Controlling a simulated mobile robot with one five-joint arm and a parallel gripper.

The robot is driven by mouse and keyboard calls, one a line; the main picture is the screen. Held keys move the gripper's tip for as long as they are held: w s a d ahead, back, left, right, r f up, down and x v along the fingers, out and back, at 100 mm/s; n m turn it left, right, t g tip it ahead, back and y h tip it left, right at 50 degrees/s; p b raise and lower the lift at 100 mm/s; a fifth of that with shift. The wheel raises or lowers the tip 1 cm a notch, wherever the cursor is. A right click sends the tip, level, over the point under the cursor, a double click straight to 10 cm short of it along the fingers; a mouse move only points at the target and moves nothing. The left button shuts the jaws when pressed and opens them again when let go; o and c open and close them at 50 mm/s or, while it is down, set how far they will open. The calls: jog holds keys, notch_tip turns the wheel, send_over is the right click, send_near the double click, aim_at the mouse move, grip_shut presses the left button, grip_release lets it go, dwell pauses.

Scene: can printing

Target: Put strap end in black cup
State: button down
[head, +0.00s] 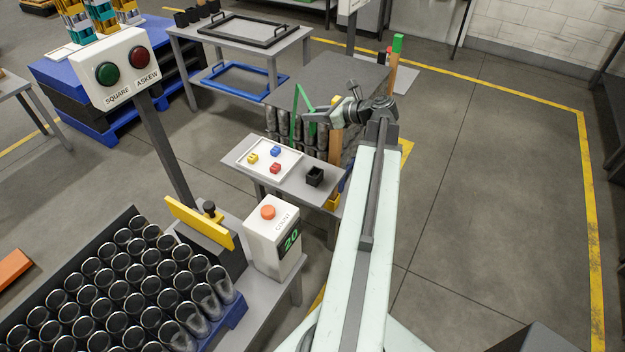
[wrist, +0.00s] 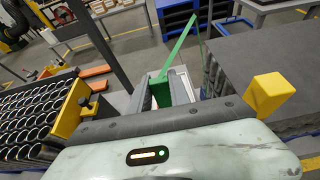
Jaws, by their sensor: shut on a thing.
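My gripper (head: 309,117) is shut on a thin green strap (head: 308,96), beside a stack of dark cans. The strap is bent, with one part rising from the gripper and another hanging down to its left. The wrist view also shows the bent green strap (wrist: 180,43) above a green piece at the fingers. A small black cup (head: 314,177) stands on a low grey table, below and apart from my gripper. The black cup cannot be made out in the wrist view.
A white tray (head: 240,158) with small coloured blocks sits left of the cup. A counter box (head: 259,239) and a rack of cans (head: 135,275) are nearer.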

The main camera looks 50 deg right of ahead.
jog(key=f+b, duration=0.6)
jog(key=f, duration=0.1)
jog(key=f+b, duration=1.4)
jog(key=shift+s+f, duration=0.25)
jog(key=shift+s, duration=0.15)
jog(key=shift+r, duration=0.25)
jog(key=shift+f, duration=0.2)
jog(key=c, duration=1.2)
grip_release()
